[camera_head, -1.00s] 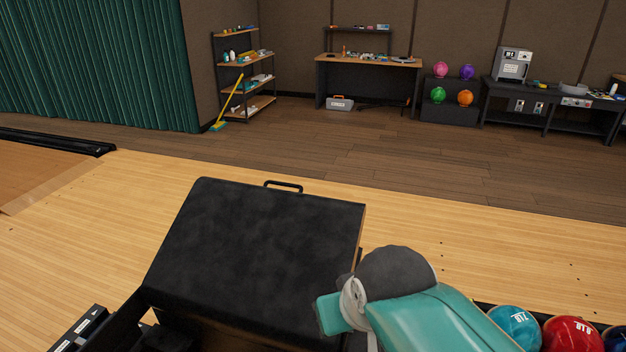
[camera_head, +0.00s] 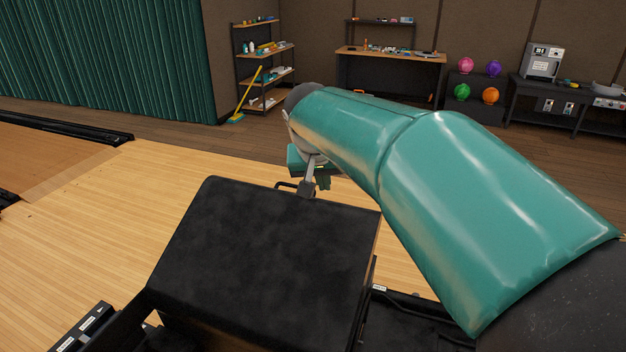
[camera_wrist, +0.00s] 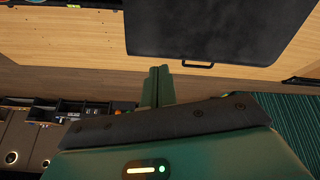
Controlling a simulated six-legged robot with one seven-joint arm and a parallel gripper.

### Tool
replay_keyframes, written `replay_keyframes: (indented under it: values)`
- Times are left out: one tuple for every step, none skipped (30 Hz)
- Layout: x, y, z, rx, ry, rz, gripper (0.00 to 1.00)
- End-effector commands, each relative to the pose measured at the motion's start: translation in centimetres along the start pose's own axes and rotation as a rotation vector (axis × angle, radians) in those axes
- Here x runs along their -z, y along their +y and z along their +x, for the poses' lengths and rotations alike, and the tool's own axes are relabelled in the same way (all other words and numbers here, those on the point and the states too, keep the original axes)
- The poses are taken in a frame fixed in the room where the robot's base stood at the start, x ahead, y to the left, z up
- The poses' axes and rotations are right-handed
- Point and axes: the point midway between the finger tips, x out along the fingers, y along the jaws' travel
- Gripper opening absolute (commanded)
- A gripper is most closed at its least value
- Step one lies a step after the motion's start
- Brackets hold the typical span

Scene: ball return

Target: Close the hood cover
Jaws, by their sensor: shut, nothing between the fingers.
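The hood cover (camera_head: 265,260) is a large black panel. It stands raised at a tilt, with a dark opening below its near edge in the head view. A thin black handle (camera_head: 285,185) sits on its far edge. In the wrist view the cover (camera_wrist: 215,28) is at the top, with its handle (camera_wrist: 198,65) on the lower edge. My gripper (camera_head: 323,184) is just beyond the far edge, beside the handle. In the wrist view my gripper (camera_wrist: 159,70) has its two green fingers together and empty, to the left of the handle and apart from it in the picture.
My teal arm covers much of the right side in the head view. A shelf rack (camera_head: 265,65), a workbench (camera_head: 390,55) and a ball rack (camera_head: 475,95) stand along the far wall. The wooden lane floor (camera_head: 110,225) is clear to the left of the cover.

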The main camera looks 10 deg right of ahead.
Motion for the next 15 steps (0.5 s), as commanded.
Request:
replay_keyframes:
  values:
    - [1.8,-0.5,1.3,-0.007,-0.006,0.020,0.00]
    - [2.8,-0.8,1.9,-0.011,-0.006,0.033,0.00]
    - [4.0,-1.2,2.8,-0.015,-0.006,0.051,0.00]
    - [4.9,-1.5,3.4,-0.017,-0.007,0.066,0.00]
    - [5.8,-1.7,4.1,-0.021,-0.007,0.082,0.00]
    - [6.9,-2.0,5.1,-0.023,-0.009,0.103,0.00]
    - [7.8,-2.1,5.9,-0.026,-0.009,0.120,0.00]
    - [8.6,-2.3,6.7,-0.027,-0.010,0.138,0.00]
    - [9.7,-2.5,7.8,-0.029,-0.009,0.162,0.00]
    - [10.4,-2.6,8.6,-0.030,-0.010,0.181,0.00]
    - [11.1,-2.7,9.4,-0.032,-0.011,0.199,0.00]
    - [11.9,-2.7,10.5,-0.033,-0.013,0.224,0.00]
    - [12.5,-2.7,11.2,-0.035,-0.013,0.241,0.00]
    - [13.0,-2.8,11.9,-0.035,-0.013,0.258,0.00]
    - [13.6,-2.8,12.7,-0.035,-0.014,0.277,0.00]
